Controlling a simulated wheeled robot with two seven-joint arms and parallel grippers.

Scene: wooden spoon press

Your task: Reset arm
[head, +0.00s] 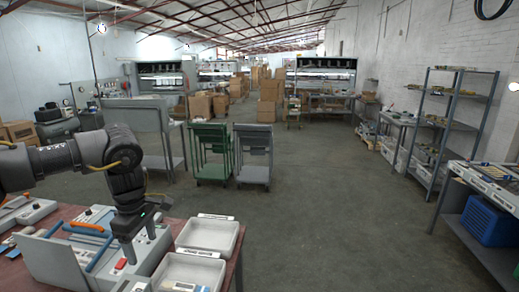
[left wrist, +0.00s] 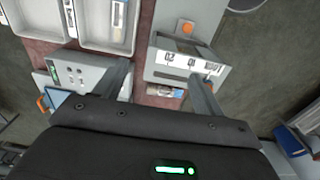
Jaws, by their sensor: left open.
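My left gripper (head: 127,240) is at the lower left of the head view, pointing down over a grey machine (head: 52,262) with blue bars and an orange handle (head: 88,228). In the left wrist view my left gripper (left wrist: 160,80) has its two fingers wide apart with nothing held between them. A grey box with dials and numbers (left wrist: 187,65) lies beyond the right finger, and a panel with small knobs (left wrist: 75,75) lies by the left finger. I cannot tell whether the fingers touch anything. My right gripper does not show.
Two white trays (head: 209,218) stand at the right edge of the reddish table (head: 178,224). A green cart (head: 209,155) and a grey cart (head: 253,158) stand beyond. A shelf rack (head: 455,125) and a bench with a blue crate (head: 488,221) are at the right. The central floor is clear.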

